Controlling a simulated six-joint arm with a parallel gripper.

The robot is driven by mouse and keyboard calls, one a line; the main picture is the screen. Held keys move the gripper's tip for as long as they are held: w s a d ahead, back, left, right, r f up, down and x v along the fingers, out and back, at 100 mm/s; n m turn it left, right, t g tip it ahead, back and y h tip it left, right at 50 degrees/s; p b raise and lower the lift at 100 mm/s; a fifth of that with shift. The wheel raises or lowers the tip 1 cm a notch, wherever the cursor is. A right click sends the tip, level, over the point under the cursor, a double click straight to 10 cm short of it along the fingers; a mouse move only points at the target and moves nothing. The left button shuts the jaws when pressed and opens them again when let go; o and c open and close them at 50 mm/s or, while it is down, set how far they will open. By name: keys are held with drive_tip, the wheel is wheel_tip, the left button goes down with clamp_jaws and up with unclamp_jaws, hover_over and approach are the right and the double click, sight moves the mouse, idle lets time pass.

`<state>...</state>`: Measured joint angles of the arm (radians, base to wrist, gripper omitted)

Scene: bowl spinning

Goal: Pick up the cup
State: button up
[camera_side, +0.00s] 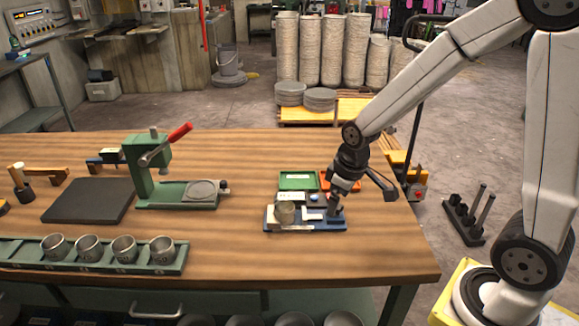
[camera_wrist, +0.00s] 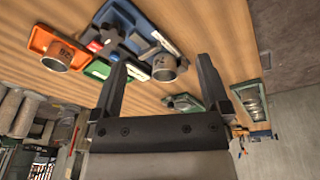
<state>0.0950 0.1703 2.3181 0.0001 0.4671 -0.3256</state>
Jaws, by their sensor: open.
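A metal cup (camera_side: 284,212) stands on the left part of the blue tray (camera_side: 304,226) in the side view. In the wrist view, a metal cup (camera_wrist: 165,68) on the blue tray shows between my fingers, beyond them. Another cup marked 26 (camera_wrist: 58,56) is on an orange tray (camera_wrist: 42,40) at the upper left. Several more cups (camera_side: 88,248) sit in a green rack (camera_side: 185,262) at the table's front left. My gripper (camera_side: 362,186) is open and empty, above the table's right part, to the right of the blue-tray cup. The task does not say which cup.
A small green tray (camera_side: 298,181) lies behind the blue tray. A green lever press with a red handle (camera_side: 180,132) stands left of it, beside a dark mat (camera_side: 90,200). Bare wood lies between the press and the blue tray. The table's right edge is near my gripper.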

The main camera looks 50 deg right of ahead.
drive_tip(key=shift+w+d+f+n+g, duration=0.35)
drive_tip(key=shift+w+d+f+n, duration=1.35)
drive_tip(key=shift+d, duration=2)
drive_tip(key=shift+w+d+f+n+g, duration=0.4)
drive_tip(key=shift+w+d+f+n, duration=0.4)
drive_tip(key=shift+w+d+n, duration=1.9)
drive_tip(key=shift+w+d+f+n+g, duration=0.35)
drive_tip(key=shift+w+d+f+n, duration=0.8)
drive_tip(key=shift+w+d, duration=2.7)
drive_tip(key=shift+s+d+f, duration=0.15)
drive_tip(key=shift+s+d, duration=0.75)
drive_tip(key=shift+w+f, duration=0.15)
drive_tip(key=shift+f, duration=2.35)
drive_tip(key=c, duration=1)
